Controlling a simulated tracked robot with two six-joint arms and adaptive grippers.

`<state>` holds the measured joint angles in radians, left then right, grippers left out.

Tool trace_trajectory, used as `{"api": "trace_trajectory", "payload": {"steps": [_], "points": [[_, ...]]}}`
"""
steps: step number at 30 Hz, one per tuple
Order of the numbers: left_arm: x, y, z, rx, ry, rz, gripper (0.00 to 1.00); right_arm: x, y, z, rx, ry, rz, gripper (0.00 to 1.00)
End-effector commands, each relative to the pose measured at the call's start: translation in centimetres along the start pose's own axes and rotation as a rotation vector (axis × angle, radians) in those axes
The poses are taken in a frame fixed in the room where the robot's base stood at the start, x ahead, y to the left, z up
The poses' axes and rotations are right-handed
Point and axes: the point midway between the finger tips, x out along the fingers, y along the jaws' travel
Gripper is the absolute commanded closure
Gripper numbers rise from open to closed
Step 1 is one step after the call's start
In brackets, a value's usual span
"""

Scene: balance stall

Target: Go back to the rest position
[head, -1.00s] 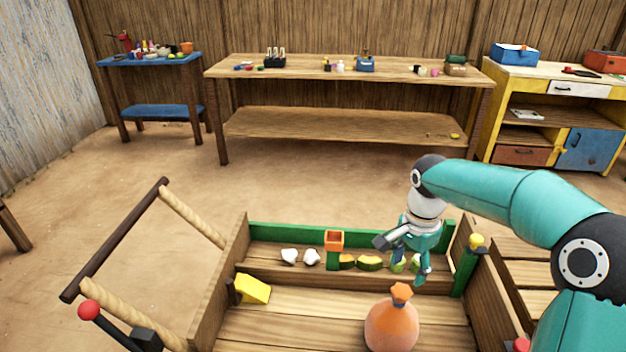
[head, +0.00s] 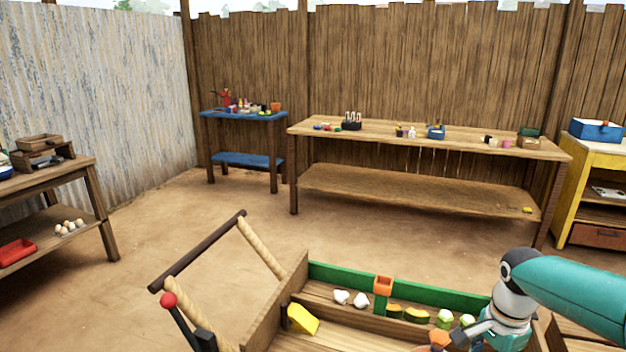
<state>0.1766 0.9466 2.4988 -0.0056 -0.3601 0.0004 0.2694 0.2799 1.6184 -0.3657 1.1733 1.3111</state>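My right arm comes in from the right in the head view. Its gripper (head: 478,340) is low at the right end of the wooden cart tray (head: 282,308), partly cut off by the bottom edge. Its visible grey finger points left, spread away from the hand, and nothing shows in its grasp. My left gripper is not in view.
The tray holds a yellow wedge (head: 302,319), white lumps (head: 350,298), an orange-topped green post (head: 382,292) and green-white pieces (head: 445,318). A long bench (head: 420,135), blue table (head: 245,115) and left table (head: 60,170) stand around open dirt floor.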

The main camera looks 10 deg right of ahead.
Motion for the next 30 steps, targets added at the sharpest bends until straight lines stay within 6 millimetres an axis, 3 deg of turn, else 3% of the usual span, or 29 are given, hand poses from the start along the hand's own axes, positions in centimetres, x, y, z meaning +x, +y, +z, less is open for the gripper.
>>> {"api": "trace_trajectory", "payload": {"steps": [2,5,11,17,22,27,30], "points": [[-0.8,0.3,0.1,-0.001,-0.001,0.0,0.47,-0.7,-0.3,0.3,-0.009,-0.002,0.004,0.41],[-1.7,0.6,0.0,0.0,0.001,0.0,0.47,0.6,-0.7,1.5,-0.039,-0.023,0.05,0.41],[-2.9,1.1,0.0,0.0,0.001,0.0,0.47,4.3,0.5,5.1,-0.104,-0.089,0.179,0.41],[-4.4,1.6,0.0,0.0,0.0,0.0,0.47,9.0,2.5,10.1,-0.197,-0.183,0.274,0.41],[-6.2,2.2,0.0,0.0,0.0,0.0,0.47,14.3,6.0,16.8,-0.377,-0.318,0.304,0.41],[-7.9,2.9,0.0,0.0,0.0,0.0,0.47,19.4,12.2,25.3,-0.659,-0.478,0.207,0.41],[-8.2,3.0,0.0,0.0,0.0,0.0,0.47,21.1,14.8,28.2,-0.81,-0.503,0.096,0.41]]}}
